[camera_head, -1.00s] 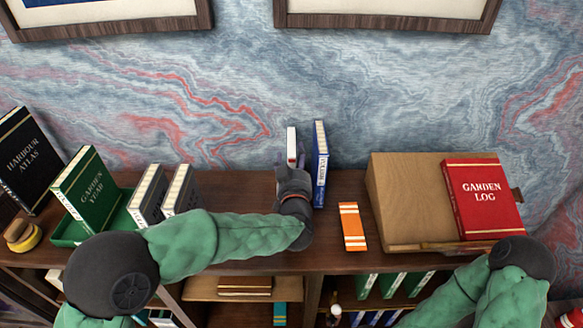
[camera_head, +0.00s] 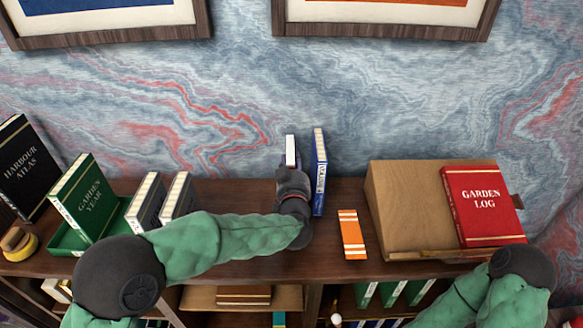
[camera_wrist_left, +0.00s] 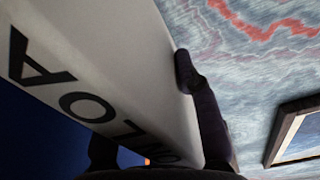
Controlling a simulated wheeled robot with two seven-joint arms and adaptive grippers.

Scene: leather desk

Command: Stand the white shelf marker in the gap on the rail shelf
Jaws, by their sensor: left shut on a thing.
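The white shelf marker (camera_head: 290,151) is upright in my left gripper (camera_head: 291,170), left of a standing blue book (camera_head: 319,172). In the left wrist view the marker (camera_wrist_left: 115,45) is close and large, with black letters on its face, and the dark fingers (camera_wrist_left: 150,110) are shut on it. Its lower end is hidden by the gripper in the head view. A green rack (camera_head: 70,243) at the left holds the green Garden Year book and grey-white books, with a gap between them; I cannot tell whether it is the rail shelf. My right gripper is out of view.
An orange striped book (camera_head: 352,234) lies on the desk right of my left wrist. The black Harbour Atlas (camera_head: 25,165) leans at far left. The marbled wall is close behind.

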